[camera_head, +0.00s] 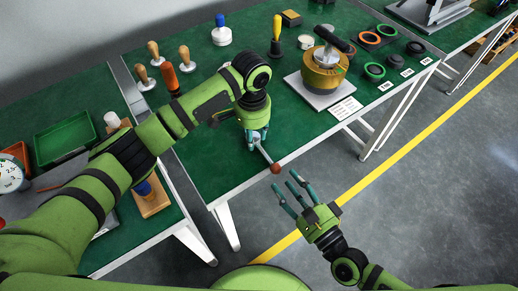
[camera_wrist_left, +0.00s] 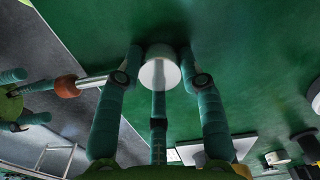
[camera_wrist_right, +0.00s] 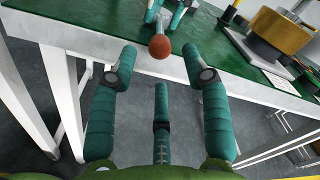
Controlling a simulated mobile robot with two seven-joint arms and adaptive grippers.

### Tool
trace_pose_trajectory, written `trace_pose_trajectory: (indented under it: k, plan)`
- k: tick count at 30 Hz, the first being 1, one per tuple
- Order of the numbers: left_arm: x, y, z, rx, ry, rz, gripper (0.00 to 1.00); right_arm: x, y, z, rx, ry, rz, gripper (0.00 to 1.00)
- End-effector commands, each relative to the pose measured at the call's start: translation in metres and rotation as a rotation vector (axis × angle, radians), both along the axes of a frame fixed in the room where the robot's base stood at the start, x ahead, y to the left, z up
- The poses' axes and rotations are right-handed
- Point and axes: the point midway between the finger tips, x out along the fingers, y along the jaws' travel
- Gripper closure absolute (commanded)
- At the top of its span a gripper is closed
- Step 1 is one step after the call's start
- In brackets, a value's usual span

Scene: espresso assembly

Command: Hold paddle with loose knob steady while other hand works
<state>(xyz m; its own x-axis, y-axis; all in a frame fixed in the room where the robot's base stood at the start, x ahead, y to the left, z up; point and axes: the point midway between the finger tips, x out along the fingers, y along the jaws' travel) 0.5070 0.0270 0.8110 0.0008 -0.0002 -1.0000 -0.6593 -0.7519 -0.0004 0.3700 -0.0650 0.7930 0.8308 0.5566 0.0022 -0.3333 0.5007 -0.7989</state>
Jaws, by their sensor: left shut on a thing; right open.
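The paddle has a thin metal rod ending in a red-brown knob (camera_head: 276,168), which sticks out past the front edge of the green table. My left gripper (camera_head: 257,138) points down at the table and is shut on the paddle's pale round body (camera_wrist_left: 160,72). The knob also shows in the left wrist view (camera_wrist_left: 67,86) and in the right wrist view (camera_wrist_right: 160,46). My right gripper (camera_head: 294,190) is open and empty, in front of the table edge, with its fingers toward the knob but apart from it. Whether the knob is loose cannot be seen.
A brass-coloured round device (camera_head: 322,72) on a white plate stands to the right on the table. Dark and coloured rings (camera_head: 374,71) lie at the right. The floor before the table is clear.

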Motion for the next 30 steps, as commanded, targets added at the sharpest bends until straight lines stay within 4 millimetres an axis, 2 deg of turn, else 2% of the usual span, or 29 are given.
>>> trace_pose_trajectory:
  k: [8,11,21,25,30]
  plan:
    - [-0.001,0.0,-0.001,0.0,0.004,-0.001,1.0,-0.005,-0.003,-0.001,-0.003,0.002,0.001,0.52]
    - [-0.001,0.0,-0.001,0.001,0.003,-0.001,1.0,-0.017,-0.011,-0.002,-0.004,0.004,0.001,0.52]
    - [-0.001,0.0,-0.001,0.001,0.003,-0.001,1.0,-0.076,-0.05,-0.002,-0.004,0.004,0.002,0.52]
    - [-0.001,0.0,-0.001,0.0,0.004,-0.001,1.0,-0.091,-0.06,-0.001,-0.003,0.002,0.001,0.52]
    - [-0.001,0.0,-0.001,0.0,0.004,-0.001,1.0,-0.1,-0.066,0.0,0.0,0.001,0.001,0.52]
